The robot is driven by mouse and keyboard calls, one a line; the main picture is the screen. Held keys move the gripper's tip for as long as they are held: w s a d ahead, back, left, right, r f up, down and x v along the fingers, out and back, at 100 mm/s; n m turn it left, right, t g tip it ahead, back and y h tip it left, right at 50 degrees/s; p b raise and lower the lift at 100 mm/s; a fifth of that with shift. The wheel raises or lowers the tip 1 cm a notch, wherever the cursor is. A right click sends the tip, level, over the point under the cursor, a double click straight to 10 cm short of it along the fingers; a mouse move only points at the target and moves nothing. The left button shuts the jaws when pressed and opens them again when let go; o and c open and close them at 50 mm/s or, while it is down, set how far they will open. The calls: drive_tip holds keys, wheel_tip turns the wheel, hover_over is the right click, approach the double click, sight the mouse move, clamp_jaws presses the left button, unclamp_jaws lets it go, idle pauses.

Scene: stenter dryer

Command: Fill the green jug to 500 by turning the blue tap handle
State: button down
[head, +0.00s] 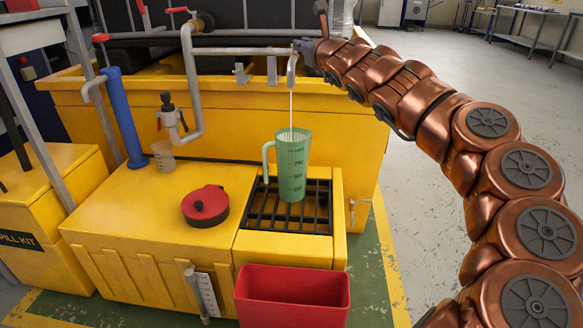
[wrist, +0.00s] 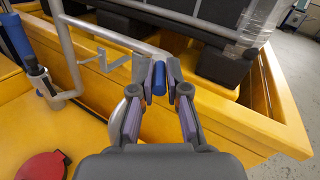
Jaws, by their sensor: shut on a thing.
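The green jug (head: 292,178) stands upright on a black grate (head: 262,208), its handle to the left. Marks including 500 and 750 show on its side. A thin pale stream (head: 291,105) falls from the tap spout (head: 291,66) into the jug's open top. I cannot read the liquid level. The blue tap handle (wrist: 159,78) is between my gripper's fingertips in the wrist view (wrist: 159,82); the jaws are shut on it. In the head view my gripper (head: 306,50) is at the tap, above the jug, and the handle is hidden there.
A red lid (head: 206,205) lies on the yellow cabinet left of the grate. A red bin (head: 292,298) is in front. Pipes (head: 195,85) run beside the tap. Open floor lies to the right.

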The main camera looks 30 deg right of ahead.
drive_tip(key=shift+r+p, duration=0.3)
drive_tip(key=shift+p, duration=0.55)
drive_tip(key=n+y+p, duration=0.1)
drive_tip(key=p, duration=0.6)
drive_tip(key=shift+d+y+p, duration=0.2)
drive_tip(key=shift+y+p, duration=0.1)
drive_tip(key=shift+y, duration=0.1)
drive_tip(key=p, duration=0.3)
drive_tip(key=shift+d+n, duration=0.1)
drive_tip(key=shift+n, duration=0.2)
drive_tip(key=p, duration=0.2)
drive_tip(key=y+p, duration=0.1)
drive_tip(key=p, duration=0.1)
drive_tip(key=shift+d, duration=0.25)
drive_tip(key=n+y+p, duration=0.1)
drive_tip(key=p, duration=0.4)
drive_tip(key=shift+d, duration=0.2)
drive_tip(key=shift+y+p, duration=0.4)
drive_tip(key=shift+p, duration=0.4)
drive_tip(key=shift+f, duration=0.35)
drive_tip(key=shift+d+r+n+p, duration=0.1)
drive_tip(key=shift+n+p, duration=0.2)
drive_tip(key=shift+p, duration=0.05)
